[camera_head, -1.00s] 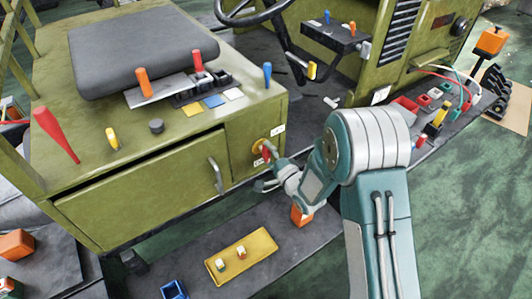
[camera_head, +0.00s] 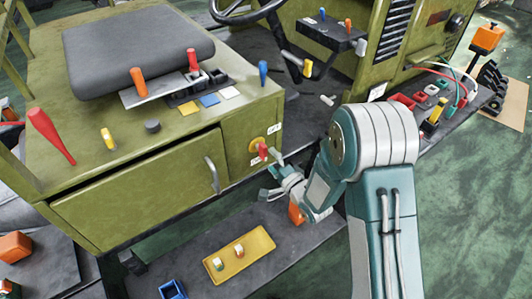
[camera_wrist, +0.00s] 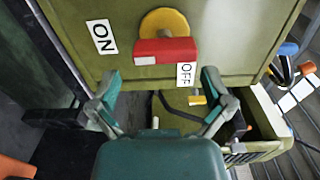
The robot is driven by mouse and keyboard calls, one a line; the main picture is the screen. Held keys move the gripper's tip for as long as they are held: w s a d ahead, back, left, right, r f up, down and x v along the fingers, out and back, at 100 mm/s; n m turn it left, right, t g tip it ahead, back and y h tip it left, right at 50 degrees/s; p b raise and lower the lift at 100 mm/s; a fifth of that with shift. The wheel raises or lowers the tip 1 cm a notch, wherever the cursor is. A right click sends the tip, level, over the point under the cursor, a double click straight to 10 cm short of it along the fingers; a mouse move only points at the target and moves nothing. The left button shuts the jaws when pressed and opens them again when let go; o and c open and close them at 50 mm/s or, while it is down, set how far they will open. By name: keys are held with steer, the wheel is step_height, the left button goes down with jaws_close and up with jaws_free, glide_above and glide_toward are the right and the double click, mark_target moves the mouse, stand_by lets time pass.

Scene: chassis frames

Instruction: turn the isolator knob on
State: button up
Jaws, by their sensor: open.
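The isolator knob is a red handle (camera_wrist: 165,50) on a yellow disc (camera_wrist: 165,20), on the green cabinet's side. In the wrist view the handle lies across the picture, with the ON label (camera_wrist: 102,36) to its left and the OFF label (camera_wrist: 186,74) against its lower right end. The head view also shows the red handle (camera_head: 262,151), small. My gripper (camera_wrist: 160,86) is open, its two fingers spread wide and empty. The handle sits ahead of the gap between the fingertips, apart from them. In the head view my gripper (camera_head: 270,177) is just below the knob.
The green cabinet (camera_head: 130,190) carries a drawer handle (camera_head: 212,175) and several coloured levers on top. A dark step below holds a yellow tray (camera_head: 240,268) and a blue bin (camera_head: 172,289). An orange block (camera_head: 296,213) lies close beside my gripper.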

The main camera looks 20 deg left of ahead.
steer(key=v, duration=0.8)
steer(key=shift+d, duration=0.4)
steer(key=shift+s, duration=0.1)
